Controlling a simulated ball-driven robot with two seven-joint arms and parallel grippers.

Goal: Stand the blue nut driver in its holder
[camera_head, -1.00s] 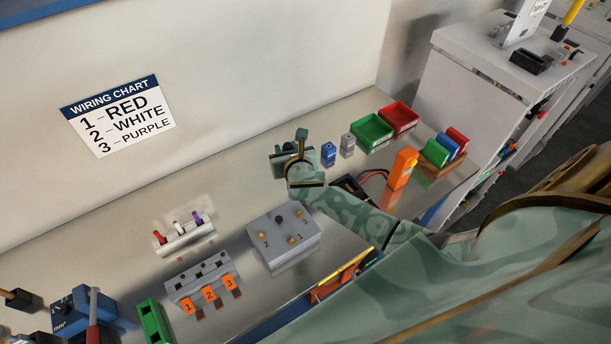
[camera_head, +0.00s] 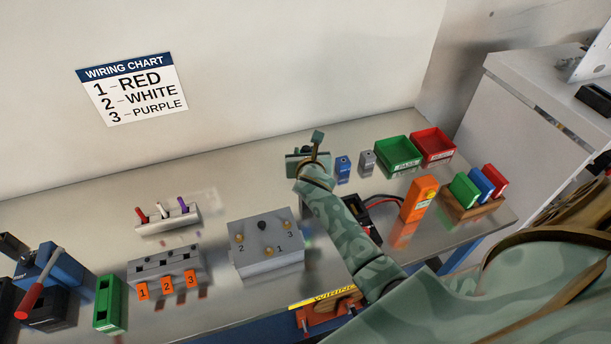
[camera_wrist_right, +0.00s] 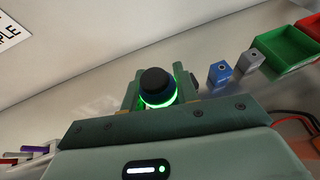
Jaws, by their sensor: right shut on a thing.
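My right gripper (camera_head: 308,160) is over the back of the bench, left of the small blue block (camera_head: 343,168). In the right wrist view my right gripper (camera_wrist_right: 158,98) is shut on the blue nut driver (camera_wrist_right: 158,94), which shows as a black round cap over a blue body with a bright green glow around it. The driver's lower end is hidden by the gripper. The blue block also shows in the wrist view (camera_wrist_right: 220,72), with a dark hole in its top; it looks like the holder and stands apart from the gripper. My left gripper is out of view.
A grey block (camera_head: 367,161) stands just right of the blue one. Green (camera_head: 399,154) and red (camera_head: 434,147) bins stand farther right. An orange meter (camera_head: 419,198) stands in front of them. A grey terminal box (camera_head: 265,247) is at front left.

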